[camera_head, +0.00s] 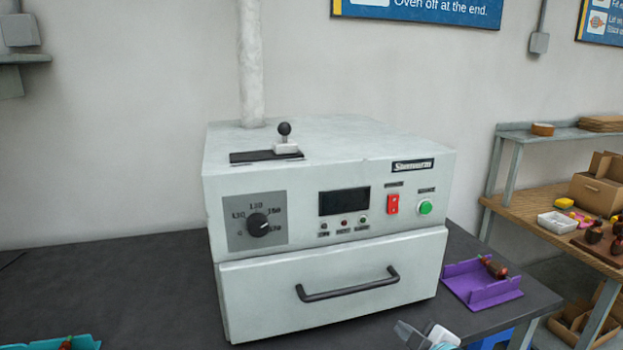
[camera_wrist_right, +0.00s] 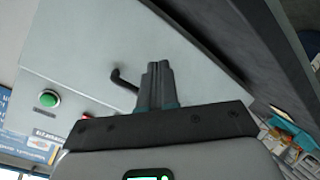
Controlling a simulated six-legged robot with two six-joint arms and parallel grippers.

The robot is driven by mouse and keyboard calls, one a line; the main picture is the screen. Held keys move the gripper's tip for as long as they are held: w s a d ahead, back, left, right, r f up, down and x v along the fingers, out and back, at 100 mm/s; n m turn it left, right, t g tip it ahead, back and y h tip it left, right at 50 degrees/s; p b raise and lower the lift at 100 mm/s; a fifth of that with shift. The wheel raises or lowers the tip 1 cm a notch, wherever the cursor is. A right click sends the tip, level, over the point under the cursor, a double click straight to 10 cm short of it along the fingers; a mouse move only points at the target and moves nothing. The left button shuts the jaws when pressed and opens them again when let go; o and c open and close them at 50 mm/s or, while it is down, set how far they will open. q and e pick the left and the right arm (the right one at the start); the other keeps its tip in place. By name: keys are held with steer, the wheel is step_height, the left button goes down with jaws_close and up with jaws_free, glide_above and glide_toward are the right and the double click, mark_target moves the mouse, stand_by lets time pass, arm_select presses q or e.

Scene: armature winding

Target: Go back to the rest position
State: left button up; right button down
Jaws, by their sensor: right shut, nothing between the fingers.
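My right gripper (camera_head: 408,332) is at the bottom edge of the head view, in front of the oven's lower right part. In the right wrist view its two fingers (camera_wrist_right: 157,78) are together with nothing between them. The oven (camera_head: 330,235) is a pale grey box on the dark table. Its drawer is closed, and the dark bar handle (camera_head: 348,285) is on the drawer front. The handle also shows just left of the fingers in the wrist view (camera_wrist_right: 124,80); I see no clear contact. My left gripper is not in view.
A purple tray (camera_head: 470,290) with an armature (camera_head: 494,268) sits on the table right of the oven. A teal tray (camera_head: 85,343) is cut off at bottom left. The dark table (camera_head: 110,285) is clear left of the oven. A wooden shelf (camera_head: 545,200) with boxes stands at right.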

steer(key=s+a+f+m+g, duration=0.1)
steer(key=s+f+m+g, duration=0.15)
steer(key=f, duration=0.45)
steer(key=s+a+f+m+g, duration=0.2)
steer(key=s+f+m, duration=0.15)
steer(key=f, duration=0.35)
steer(key=s+a+f+m+g, duration=0.2)
steer(key=s+f+m+g, duration=0.2)
steer(key=s+f, duration=0.4)
steer(key=s+a+f+m+g, duration=0.3)
steer(key=s+f, duration=0.6)
steer(key=s, duration=0.7)
steer(key=shift+s+m+g, duration=0.3)
steer(key=shift+m+g, duration=0.35)
steer(key=shift+m, duration=0.25)
steer(key=shift+a, duration=0.1)
